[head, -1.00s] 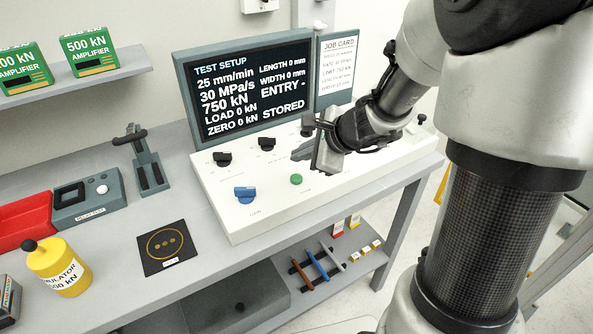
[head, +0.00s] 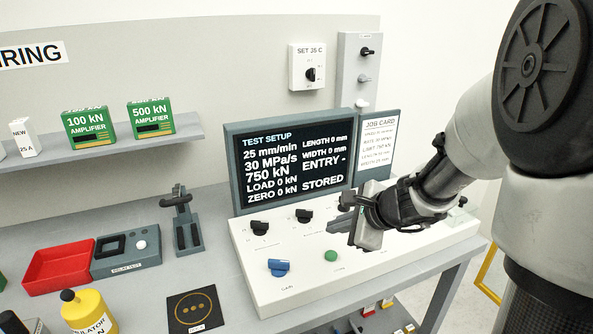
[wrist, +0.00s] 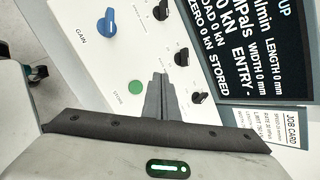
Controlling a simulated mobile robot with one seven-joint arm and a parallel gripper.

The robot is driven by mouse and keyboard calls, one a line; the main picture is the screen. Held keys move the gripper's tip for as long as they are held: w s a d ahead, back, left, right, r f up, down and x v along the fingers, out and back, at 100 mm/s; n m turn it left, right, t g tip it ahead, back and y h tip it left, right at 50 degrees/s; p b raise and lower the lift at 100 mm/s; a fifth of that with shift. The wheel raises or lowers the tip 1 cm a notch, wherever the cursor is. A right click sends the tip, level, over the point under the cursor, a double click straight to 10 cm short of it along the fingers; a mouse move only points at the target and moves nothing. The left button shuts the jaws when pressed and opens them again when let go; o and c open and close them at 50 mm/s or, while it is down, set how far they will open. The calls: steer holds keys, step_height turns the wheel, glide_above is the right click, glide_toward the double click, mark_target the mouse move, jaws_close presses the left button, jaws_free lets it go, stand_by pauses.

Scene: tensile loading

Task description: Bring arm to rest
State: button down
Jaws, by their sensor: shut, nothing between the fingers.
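My gripper (head: 345,214) is over the right half of the white control panel, left of my wrist in the head view. Its fingers (wrist: 160,100) are together and empty in the wrist view, pointing toward the panel's row of black knobs. The white panel (head: 265,295) carries a blue gain knob (head: 279,267), a green store button (head: 330,256) and black knobs (head: 260,228). I cannot tell whether the fingers touch the panel. The screen (head: 292,160) behind it reads 750 kN, load 0 kN, zero 0 kN and STORED.
A job card (head: 378,140) stands right of the screen. Green amplifier boxes (head: 151,118) sit on the shelf at left. A red tray (head: 60,268), a yellow simulator cylinder (head: 88,312) and a black mat (head: 193,311) lie left of the panel. A wall dial box (head: 307,66) hangs above.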

steer(key=s+a+r+n+g+p, duration=0.2)
steer(key=s+a+r+n+p, duration=0.3)
steer(key=s+r+n, duration=0.7)
steer(key=s+d+r+n+h+p, duration=0.1)
steer(key=s+d+r+n+h, duration=0.1)
steer(key=s+r+n, duration=0.1)
steer(key=s+d+r+n+h+p, duration=0.1)
steer(key=s+d+r+n+h, duration=0.1)
steer(key=s+n, duration=0.3)
steer(key=s+r, duration=0.1)
steer(key=s, duration=0.2)
steer(key=shift+s+d+r+n+h+p, duration=0.25)
steer(key=shift+n+h+p, duration=0.05)
steer(key=shift+p, duration=0.05)
